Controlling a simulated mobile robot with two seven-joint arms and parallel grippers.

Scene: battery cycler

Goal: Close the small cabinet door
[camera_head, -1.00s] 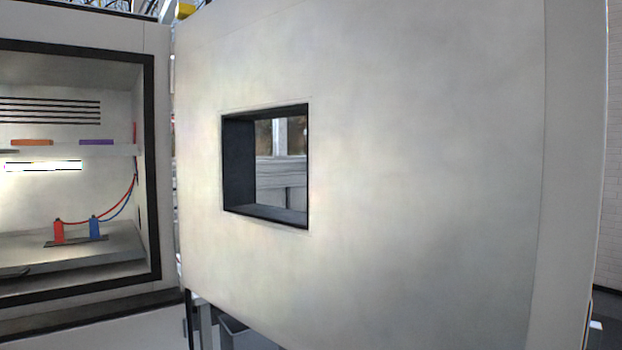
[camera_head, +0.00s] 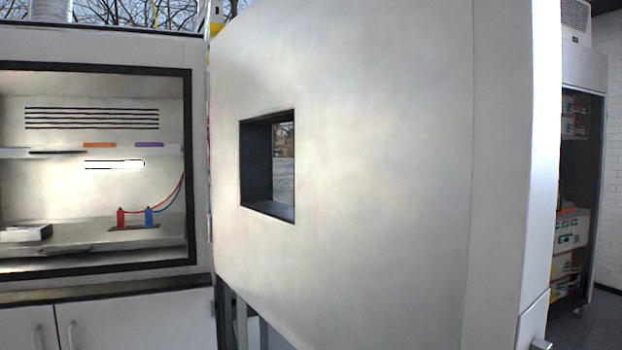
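The cabinet door (camera_head: 380,180) is a thick, pale panel with a small dark-framed window (camera_head: 268,165). It stands wide open and fills the middle and right of the head view. Its hinge side is next to the cabinet's right edge, and its free edge (camera_head: 515,180) is nearest to me at the right. The cabinet (camera_head: 100,110) is open at the left, showing its lit interior. A part that looks like a handle (camera_head: 541,344) shows at the bottom right. Neither of my grippers is in view.
Inside the cabinet are a red clamp (camera_head: 121,218) and a blue clamp (camera_head: 149,217) with wires, and a shelf (camera_head: 55,152). White lower cupboards (camera_head: 110,320) stand below. An equipment rack (camera_head: 575,200) stands behind the door at the right, with floor beside it.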

